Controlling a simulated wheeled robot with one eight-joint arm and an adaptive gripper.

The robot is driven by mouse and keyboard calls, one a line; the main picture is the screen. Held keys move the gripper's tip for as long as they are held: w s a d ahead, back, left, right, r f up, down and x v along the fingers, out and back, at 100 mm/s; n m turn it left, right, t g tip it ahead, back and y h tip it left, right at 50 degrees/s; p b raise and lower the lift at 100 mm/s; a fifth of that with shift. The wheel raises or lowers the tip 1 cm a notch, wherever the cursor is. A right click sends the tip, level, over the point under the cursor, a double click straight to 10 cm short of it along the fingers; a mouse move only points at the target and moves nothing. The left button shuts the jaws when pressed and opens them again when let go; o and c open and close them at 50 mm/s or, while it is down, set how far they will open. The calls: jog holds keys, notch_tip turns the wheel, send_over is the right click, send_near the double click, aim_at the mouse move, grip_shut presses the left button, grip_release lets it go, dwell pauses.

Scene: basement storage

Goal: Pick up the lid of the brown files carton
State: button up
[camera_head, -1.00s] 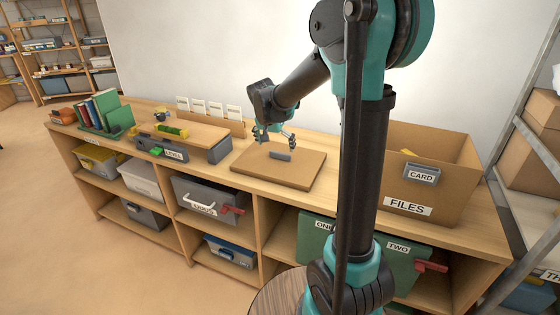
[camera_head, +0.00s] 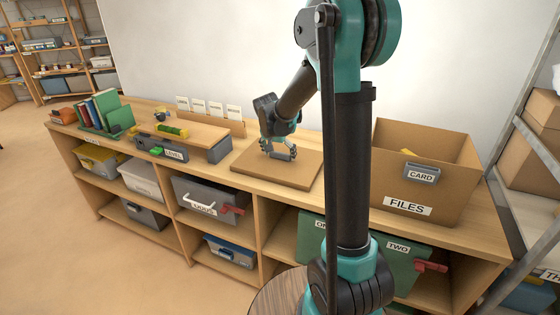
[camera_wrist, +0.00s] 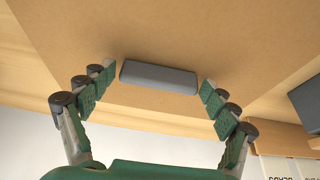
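The brown carton lid (camera_head: 258,170) lies flat on the bench top, with a grey handle block (camera_head: 283,152) on its upper face. The lid and its handle (camera_wrist: 158,77) also show in the wrist view. My gripper (camera_head: 278,147) is low over the lid at the handle. In the wrist view my gripper (camera_wrist: 156,82) is open, its green fingers on either side of the handle with small gaps. The open brown carton marked FILES (camera_head: 408,207) stands on the bench to the right, with a grey CARD holder on its front.
A grey case marked LEVEL (camera_head: 218,150) stands left of the lid, below a wooden board. A card rack (camera_head: 236,125) stands behind. Green books (camera_head: 119,119) are at the far left. A metal shelf (camera_head: 520,140) rises at right.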

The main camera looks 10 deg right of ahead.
jog(key=c, duration=0.6)
jog(key=shift+c, duration=0.2)
